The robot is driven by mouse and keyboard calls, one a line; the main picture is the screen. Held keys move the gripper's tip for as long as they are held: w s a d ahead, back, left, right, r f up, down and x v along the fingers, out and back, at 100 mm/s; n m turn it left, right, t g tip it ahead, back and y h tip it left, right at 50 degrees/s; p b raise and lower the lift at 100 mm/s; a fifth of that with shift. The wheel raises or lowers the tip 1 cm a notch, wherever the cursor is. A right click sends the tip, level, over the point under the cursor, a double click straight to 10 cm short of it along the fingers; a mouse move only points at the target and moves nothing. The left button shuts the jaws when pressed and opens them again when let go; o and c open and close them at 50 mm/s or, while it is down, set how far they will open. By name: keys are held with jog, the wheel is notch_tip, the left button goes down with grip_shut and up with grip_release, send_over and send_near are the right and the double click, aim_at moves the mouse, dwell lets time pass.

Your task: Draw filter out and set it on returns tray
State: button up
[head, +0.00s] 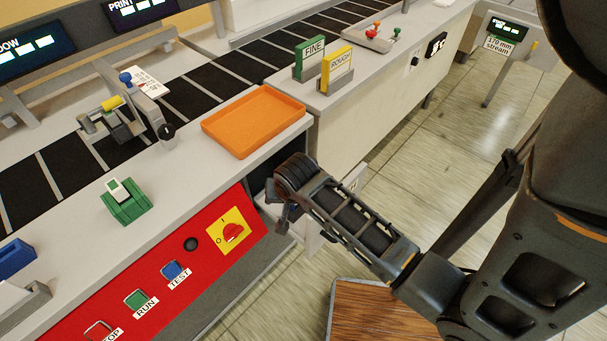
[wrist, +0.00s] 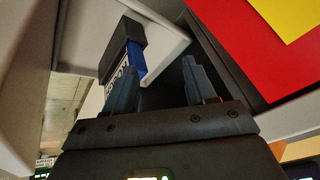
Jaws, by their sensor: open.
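My gripper (wrist: 163,72) is open, its two fingers reaching toward a dark recess in the machine front. A block with a dark end (wrist: 122,45), a blue part and a white label shows just beyond the left fingertip; it may be the filter. The label text is only partly readable, and I cannot tell whether a finger touches the block. In the head view my gripper (head: 283,212) is low at the opening beside the red panel, and its fingertips are hard to make out. An orange tray (head: 253,121) lies empty on the counter above; I see no returns label on it.
The red panel (head: 175,270) with a yellow-backed rotary switch (head: 232,232) is left of my gripper. A white door or drawer edge (head: 315,232) stands close by. Green FINE (head: 309,58) and yellow ROUGH (head: 337,70) signs stand behind the tray. A wooden-topped box (head: 375,312) is below my arm.

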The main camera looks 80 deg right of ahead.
jog(key=s+d+m+g+y, duration=0.1)
jog(key=d+m, duration=0.1)
jog(key=s+d+m+g+y, duration=0.1)
jog(key=d+m, duration=0.2)
jog(key=s+d+m+b, duration=0.1)
jog(key=d+m, duration=0.1)
jog(key=shift+s+d+r+m+g+y, duration=0.1)
jog(key=shift+s+d+m+g+y, duration=0.05)
jog(key=shift+d+m+g+y, duration=0.2)
jog(key=shift+s+d+r+m+g+y, duration=0.25)
jog(key=shift+s+d+m+y, duration=0.1)
jog(key=shift+m+y, duration=0.3)
jog(key=shift+f, duration=3.85)
jog(key=shift+r, duration=0.1)
grip_shut()
